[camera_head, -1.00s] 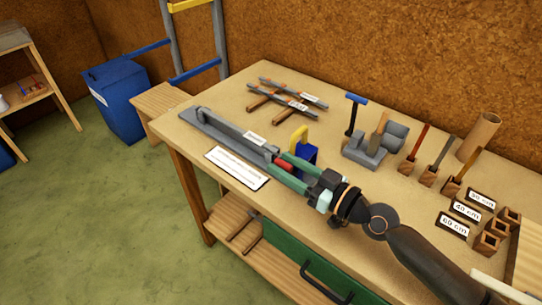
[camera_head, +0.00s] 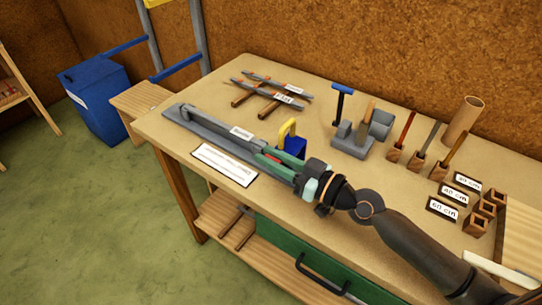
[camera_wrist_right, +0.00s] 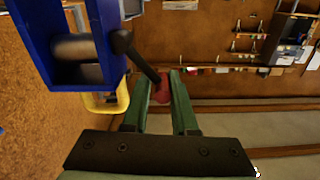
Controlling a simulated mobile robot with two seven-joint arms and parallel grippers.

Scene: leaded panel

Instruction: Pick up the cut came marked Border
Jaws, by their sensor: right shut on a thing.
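Two thin grey strips with small white labels lie on wooden rests at the back left of the bench: a front strip (camera_head: 262,92) and a rear strip (camera_head: 268,81). I cannot read which is marked Border. My right gripper (camera_head: 262,153) is well apart from them, at the near end of a long grey tool (camera_head: 205,125). In the right wrist view, its green fingers (camera_wrist_right: 160,88) are shut on the red grip (camera_wrist_right: 161,90) of a dark lever (camera_wrist_right: 138,55). My left gripper is not in view.
A blue block (camera_head: 295,147) with a yellow handle (camera_head: 287,131) stands close beside the right gripper. A white card (camera_head: 225,164) lies along the front edge. A grey fixture with a blue-handled tool (camera_head: 341,105), slotted blocks and a cardboard tube (camera_head: 462,120) stand to the right.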

